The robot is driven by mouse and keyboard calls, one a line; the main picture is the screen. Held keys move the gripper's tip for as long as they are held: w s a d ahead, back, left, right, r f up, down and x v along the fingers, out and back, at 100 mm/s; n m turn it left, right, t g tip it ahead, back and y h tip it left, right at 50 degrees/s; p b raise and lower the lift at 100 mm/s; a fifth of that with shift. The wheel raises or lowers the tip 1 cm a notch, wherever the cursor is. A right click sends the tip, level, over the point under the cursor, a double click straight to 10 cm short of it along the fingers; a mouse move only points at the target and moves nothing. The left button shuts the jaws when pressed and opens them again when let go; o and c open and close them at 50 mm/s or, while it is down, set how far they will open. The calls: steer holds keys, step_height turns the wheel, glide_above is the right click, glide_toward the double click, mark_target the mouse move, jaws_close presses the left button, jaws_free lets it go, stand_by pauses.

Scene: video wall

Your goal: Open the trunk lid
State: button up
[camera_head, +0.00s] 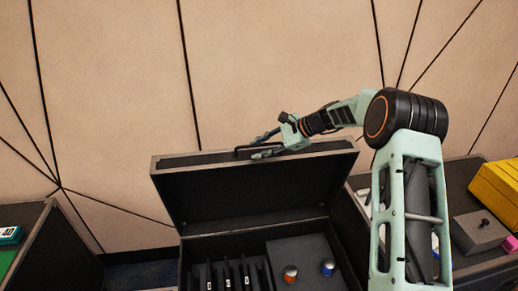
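The trunk lid (250,195) is raised and stands open, tilted back, with its dark inner face toward me. The trunk (255,231) below it is open. My gripper (262,145) is at the top edge of the lid, near a dark bar that looks like a handle (243,149). The fingers are small here and partly merge with the lid edge, so I cannot tell whether they are open or shut, or touch the handle.
A yellow box (496,184) stands on the right-hand dark case. Another dark case (64,245) is at left. A panelled wall rises behind.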

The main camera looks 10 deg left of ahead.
steer(key=v, duration=1.2)
steer(key=shift+w, duration=0.1)
steer(key=shift+d, duration=0.1)
